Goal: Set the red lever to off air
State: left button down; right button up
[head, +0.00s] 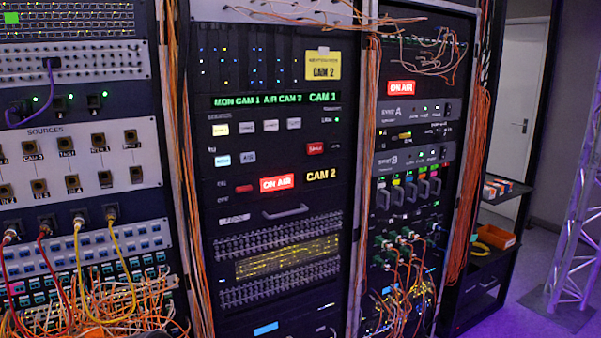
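A small red lever (243,188) sits on the black panel of the middle rack, at the left of a lit red ON AIR sign (277,183). Small labels stand left of the lever, one above the other; they are too small to read surely. The lever appears level with or close to the upper label. Neither of my grippers is in view, and nothing covers the lever.
A red button (315,148) and a pull handle (285,212) are near the lever. Orange cable bundles (190,200) hang along the rack edges. Patch cables (90,310) spill out at lower left. A shelf (482,262) and metal truss (580,235) stand at right.

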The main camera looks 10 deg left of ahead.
aim_at(242, 189)
jog(key=i+l, duration=0.45)
jog(key=l, duration=0.25)
jog(key=i+l+u, duration=0.1)
jog(key=i+l, duration=0.15)
jog(key=l, duration=0.1)
